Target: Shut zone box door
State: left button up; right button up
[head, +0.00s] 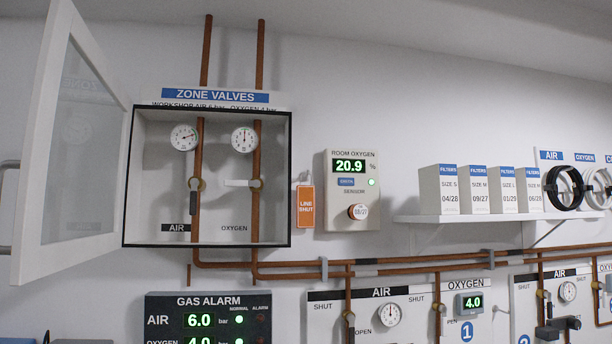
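The zone box (152,218) hangs on the wall under a blue ZONE VALVES sign, left of the middle in the head view. Its door (42,236), a white frame with a clear pane, is swung wide open to the left, hinged on the box's left side. Inside are the AIR gauge (184,137) and OXYGEN gauge (244,139) with two copper pipes. The air valve's handle seems in line with its pipe. The oxygen valve's white handle (238,183) lies across its pipe. Neither gripper is in view.
An orange LINE SHUT tag (306,207) hangs right of the box, beside the room oxygen sensor (350,190). The gas alarm panel (207,319) is below. A shelf (470,217) with filter boxes is at right. A grey rail (7,205) shows at the left edge.

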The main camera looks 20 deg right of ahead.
aim_at(32, 261)
jog(key=i+j+z, duration=0.15)
jog(key=j, duration=0.3)
jog(key=i+j+z, duration=0.15)
jog(key=j, duration=0.3)
jog(key=j+z, duration=0.15)
jog(key=j, duration=0.3)
jog(key=i, duration=0.2)
